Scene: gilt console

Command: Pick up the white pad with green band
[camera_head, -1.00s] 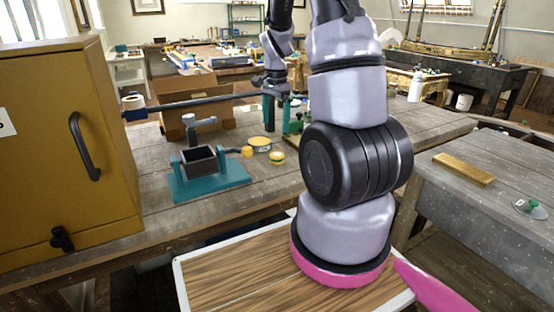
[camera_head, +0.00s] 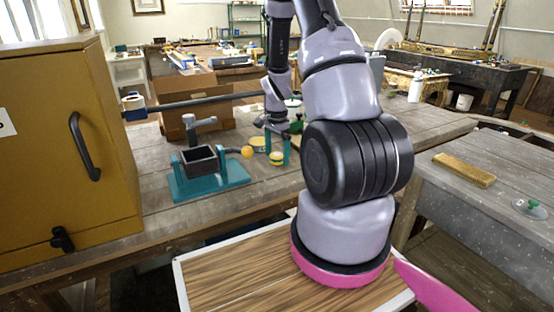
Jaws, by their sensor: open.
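The small round pad with a green band (camera_head: 277,158) lies on the grey wooden bench; its top looks pale yellowish. My gripper (camera_head: 277,147) points down with its teal fingers open. In the picture one finger is at the left of the pad and one at the right. Nothing is held between them. Whether the fingers reach the bench or touch the pad is too small to tell.
A yellow tin (camera_head: 257,144) and an orange ball (camera_head: 247,152) are close on the left. A teal stand with a dark box (camera_head: 205,175) is further left, beside a mustard cabinet (camera_head: 70,150). A cardboard box (camera_head: 195,118) stands behind. Bench right of the pad is partly hidden by my arm.

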